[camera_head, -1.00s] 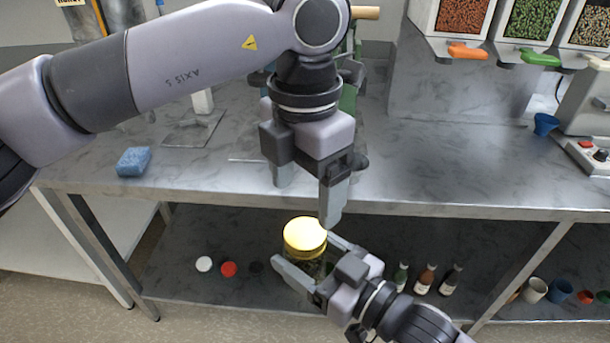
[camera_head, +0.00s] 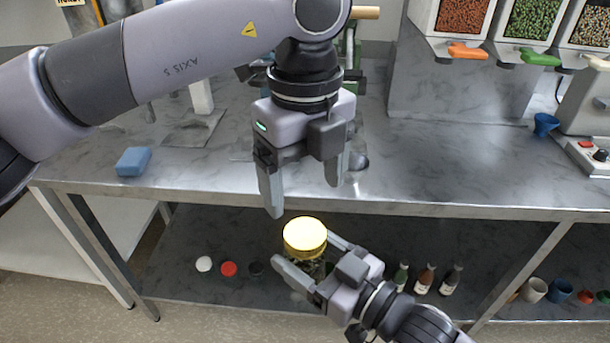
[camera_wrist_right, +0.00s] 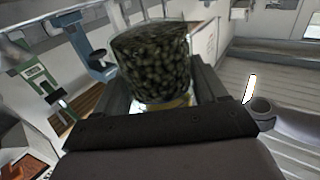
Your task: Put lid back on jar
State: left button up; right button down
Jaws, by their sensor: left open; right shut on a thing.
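The jar (camera_head: 304,266) is upright in front of the bench, with the yellow lid (camera_head: 305,234) on its top. I cannot tell whether the lid is tight. My right gripper (camera_head: 303,252) is shut on the jar, one finger on each side. In the right wrist view the jar (camera_wrist_right: 153,62) shows dark green contents between the fingers, with a strip of yellow at its lower end (camera_wrist_right: 163,106). My left gripper (camera_head: 304,197) is open and empty, pointing down just above the lid, its fingers apart to the left and right.
The steel bench top (camera_head: 440,165) lies behind the grippers, with a blue sponge (camera_head: 134,161) at left. On the lower shelf are a white cap (camera_head: 204,264), a red cap (camera_head: 229,269) and small bottles (camera_head: 425,279). Dispensers (camera_head: 530,20) stand at the back right.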

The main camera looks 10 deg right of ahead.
aim_at(305, 232)
pick_arm(q)
jog(key=shift+n, duration=0.6)
jog(key=shift+f, duration=0.1)
jog(key=shift+f, duration=3.9)
